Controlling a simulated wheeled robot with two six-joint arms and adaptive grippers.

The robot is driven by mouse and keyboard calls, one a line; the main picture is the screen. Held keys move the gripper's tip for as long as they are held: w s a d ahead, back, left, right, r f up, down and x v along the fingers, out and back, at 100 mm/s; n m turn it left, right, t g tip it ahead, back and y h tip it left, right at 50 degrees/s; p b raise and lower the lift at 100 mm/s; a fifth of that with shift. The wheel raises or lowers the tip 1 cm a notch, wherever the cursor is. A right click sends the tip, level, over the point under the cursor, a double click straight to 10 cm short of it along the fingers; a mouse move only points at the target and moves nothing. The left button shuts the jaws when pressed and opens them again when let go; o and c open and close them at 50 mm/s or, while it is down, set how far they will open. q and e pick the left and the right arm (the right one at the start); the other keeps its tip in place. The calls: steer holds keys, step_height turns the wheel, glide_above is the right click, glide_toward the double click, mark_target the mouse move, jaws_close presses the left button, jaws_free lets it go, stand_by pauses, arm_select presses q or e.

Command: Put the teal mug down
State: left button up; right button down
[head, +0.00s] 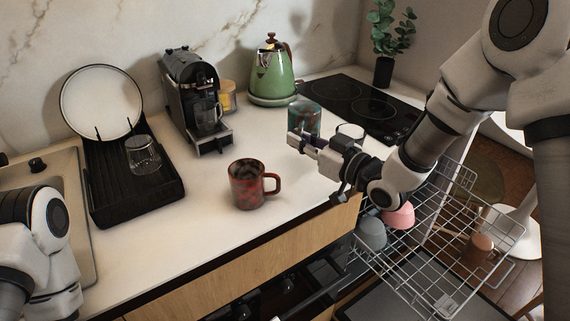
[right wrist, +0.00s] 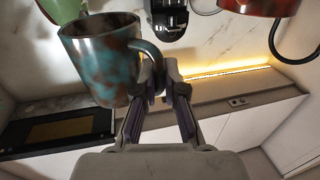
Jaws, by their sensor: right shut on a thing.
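The teal mug (head: 306,116), mottled teal and brown, is behind my right gripper (head: 296,142) in the head view, over the right part of the counter. In the right wrist view the mug (right wrist: 103,62) is at upper left, with its handle between the fingers of my right gripper (right wrist: 165,88), which is shut on it. The gripper hides the mug's base in the head view, so I cannot tell whether it touches the counter. My left arm shows at the lower left, but its gripper is out of view.
A red mug (head: 246,186) stands on the counter (head: 200,232), left of my right gripper. Behind are a coffee machine (head: 190,95), a green kettle (head: 271,78) and a black hob (head: 362,103). A dish rack (head: 130,185) is left; an open dishwasher rack (head: 440,262) is lower right.

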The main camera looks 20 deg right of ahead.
steer(key=f, duration=0.3)
steer(key=s+f, duration=0.1)
steer(key=shift+d+f, duration=0.3)
steer(key=shift+d, duration=0.1)
steer(key=f, duration=0.4)
steer(key=shift+w+a+f, duration=0.2)
steer(key=shift+f, duration=0.15)
arm_select(q)
steer(key=shift+s+d+r, duration=0.15)
steer(key=shift+s+r, duration=0.15)
arm_select(e)
steer(key=shift+s+d+r, duration=0.1)
steer(key=c, duration=1.3)
jaws_free()
steer(key=shift+f, duration=0.25)
arm_select(q)
steer(key=shift+f, duration=0.15)
arm_select(e)
steer(key=shift+o, duration=0.2)
steer(key=shift+r, duration=0.1)
